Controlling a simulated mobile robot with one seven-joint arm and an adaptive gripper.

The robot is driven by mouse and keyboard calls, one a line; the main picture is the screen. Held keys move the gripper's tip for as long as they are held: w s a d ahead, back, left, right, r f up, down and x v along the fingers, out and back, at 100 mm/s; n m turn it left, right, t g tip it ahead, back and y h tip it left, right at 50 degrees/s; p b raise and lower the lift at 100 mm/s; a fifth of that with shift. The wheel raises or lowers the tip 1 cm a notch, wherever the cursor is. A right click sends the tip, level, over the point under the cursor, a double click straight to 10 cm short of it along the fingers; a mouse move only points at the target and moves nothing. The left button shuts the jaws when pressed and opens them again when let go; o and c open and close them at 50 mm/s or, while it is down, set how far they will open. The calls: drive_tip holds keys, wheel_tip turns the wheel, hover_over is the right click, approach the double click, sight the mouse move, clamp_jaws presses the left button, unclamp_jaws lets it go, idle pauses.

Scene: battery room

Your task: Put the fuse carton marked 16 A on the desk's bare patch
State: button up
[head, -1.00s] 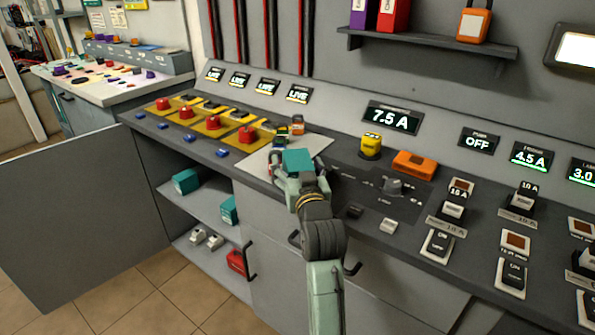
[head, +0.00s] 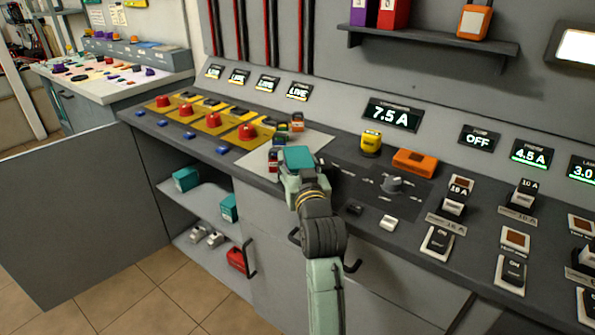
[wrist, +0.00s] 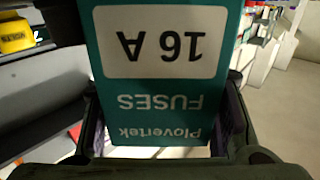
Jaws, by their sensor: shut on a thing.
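The teal fuse carton (head: 299,157) is in my gripper (head: 300,176), above the desk near its front edge. In the wrist view the carton (wrist: 160,95) reads "16 A", "FUSES" and "Plovertek", upside down. The gripper's fingers (wrist: 162,125) are shut on its two sides. The pale patch (head: 314,143) on the desk shows behind and beside the carton. The carton hides part of it. Whether the carton touches the desk cannot be told.
A small red-and-dark item (head: 273,160) is close left of the carton. A small orange item (head: 297,122) is at the patch's back. A yellow item (head: 371,142) and an orange box (head: 414,162) stand right. Teal cartons (head: 186,179) are on the open shelf below.

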sight(298, 157)
clamp_jaws()
drive_tip(key=shift+r, duration=0.15)
drive_tip(key=shift+r+b, duration=0.35)
drive_tip(key=shift+r, duration=1.05)
drive_tip(key=shift+s+r, duration=0.25)
drive_tip(key=shift+r, duration=0.05)
drive_tip(key=s, duration=0.2)
drive_tip(key=s+b, duration=0.1)
drive_tip(key=s, duration=0.2)
drive_tip(key=s+b, duration=0.1)
drive_tip(key=s, duration=0.1)
drive_tip(key=shift+s+r, duration=0.25)
drive_tip(key=shift+s, duration=0.05)
drive_tip(key=b, duration=0.5)
drive_tip(key=shift+s+f, duration=0.3)
